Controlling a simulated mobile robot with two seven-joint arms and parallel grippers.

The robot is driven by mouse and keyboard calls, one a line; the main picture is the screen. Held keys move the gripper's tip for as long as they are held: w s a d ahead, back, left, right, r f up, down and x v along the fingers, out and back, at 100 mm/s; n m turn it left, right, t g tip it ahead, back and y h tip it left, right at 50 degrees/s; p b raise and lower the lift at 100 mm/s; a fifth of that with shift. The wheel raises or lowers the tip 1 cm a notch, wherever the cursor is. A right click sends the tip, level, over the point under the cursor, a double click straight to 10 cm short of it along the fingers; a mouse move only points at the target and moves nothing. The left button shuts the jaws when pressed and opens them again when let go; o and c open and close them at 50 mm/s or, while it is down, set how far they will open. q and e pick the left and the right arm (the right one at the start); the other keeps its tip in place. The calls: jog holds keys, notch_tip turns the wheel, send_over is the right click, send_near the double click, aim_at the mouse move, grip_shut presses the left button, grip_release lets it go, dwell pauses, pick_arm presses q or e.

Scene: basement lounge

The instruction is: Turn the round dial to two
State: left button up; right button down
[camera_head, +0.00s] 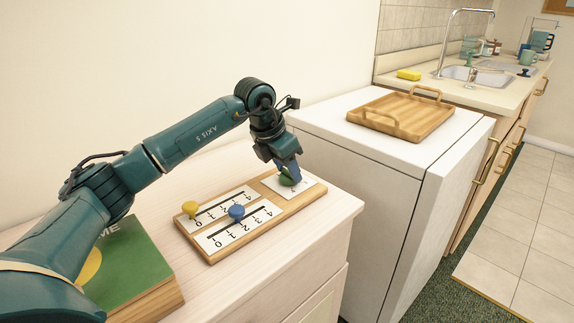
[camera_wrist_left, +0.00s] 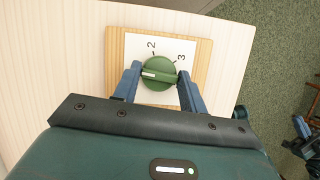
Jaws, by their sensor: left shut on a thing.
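The round dial (camera_wrist_left: 157,73) is green with a white mark that points to the left in the left wrist view. It sits on a white plate (camera_wrist_left: 135,45) with the numbers 2 and 3 showing; the 2 is at its upper left, the 3 at its upper right. The white mark is not at either number. My left gripper (camera_head: 287,170) is shut on the dial from above, one finger on each side. In the head view the dial (camera_head: 286,181) is partly hidden by the fingers.
The dial's wooden board (camera_head: 255,228) also carries two slider scales with a yellow knob (camera_head: 190,208) and a blue knob (camera_head: 237,212). A green box (camera_head: 130,262) lies at the left. A white appliance with a wooden tray (camera_head: 402,114) stands beyond the cabinet.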

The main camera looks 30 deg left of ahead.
pick_arm(q)
jog(key=m+g+h+p, duration=0.1)
jog(key=m+p, duration=0.1)
jog(key=m, duration=0.2)
jog(key=shift+a+r, duration=0.1)
jog(key=shift+r, duration=0.05)
jog(key=shift+w+m+h+p, duration=0.1)
jog(key=shift+m+h+p, duration=0.2)
jog(key=shift+m+p, duration=0.25)
jog(key=shift+m+g, duration=0.3)
jog(key=shift+m, duration=0.65)
jog(key=shift+m+g+h+p, duration=0.3)
jog(key=shift+m+g+p, duration=0.2)
jog(key=shift+m, duration=0.3)
jog(key=shift+w+m+g, duration=0.1)
jog(key=shift+m+g, duration=0.2)
jog(key=shift+m, duration=0.5)
jog(key=shift+m+g, duration=0.4)
jog(key=shift+m, duration=0.7)
pick_arm(e)
jog(key=shift+w+a+r+m, duration=0.15)
jog(key=shift+r+m, duration=0.25)
jog(key=shift+r, duration=0.4)
pick_arm(q)
jog(key=shift+a, duration=0.1)
pick_arm(e)
jog(key=shift+f+g, duration=0.1)
jog(key=shift+g, duration=0.2)
